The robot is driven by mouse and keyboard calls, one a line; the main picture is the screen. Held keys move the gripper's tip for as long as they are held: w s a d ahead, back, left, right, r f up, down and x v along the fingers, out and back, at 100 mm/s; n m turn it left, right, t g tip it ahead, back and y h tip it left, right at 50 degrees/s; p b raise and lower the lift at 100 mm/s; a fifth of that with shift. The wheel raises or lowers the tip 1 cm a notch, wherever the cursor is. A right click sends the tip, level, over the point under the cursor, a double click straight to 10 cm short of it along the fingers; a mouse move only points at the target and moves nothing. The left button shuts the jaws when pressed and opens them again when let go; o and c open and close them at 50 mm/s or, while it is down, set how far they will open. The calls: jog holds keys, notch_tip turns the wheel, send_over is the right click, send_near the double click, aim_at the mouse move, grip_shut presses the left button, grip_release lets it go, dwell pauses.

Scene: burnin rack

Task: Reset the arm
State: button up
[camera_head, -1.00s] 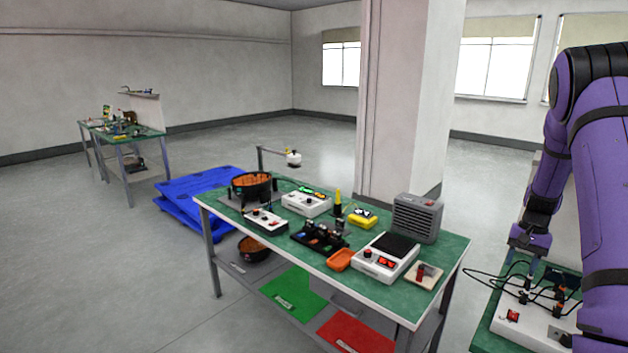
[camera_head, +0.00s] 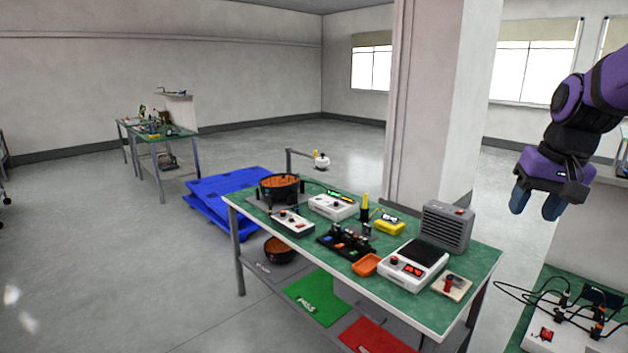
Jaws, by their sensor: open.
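My purple and black arm comes in from the right edge in the head view. My gripper (camera_head: 537,204) hangs from it with its blue-grey fingers pointing down. The fingers stand apart with nothing seen between them. The gripper is in the air, above and behind the green-topped bench (camera_head: 520,338) at the lower right, clear of what stands on it.
Blue pallets (camera_head: 215,204) lie on the floor, which is open at left.

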jog(key=s+a+r+n+t, duration=0.1)
jog(key=s+a, duration=0.3)
jog(key=s, duration=0.4)
jog(key=s+a+r+n+t, duration=0.1)
jog(key=s+a+n+t, duration=0.1)
jog(key=s+a, duration=0.3)
jog(key=s, duration=0.3)
jog(key=shift+s+r+n+h, duration=0.15)
jog(key=shift+r+n+h, duration=0.1)
jog(key=shift+n+h, duration=0.05)
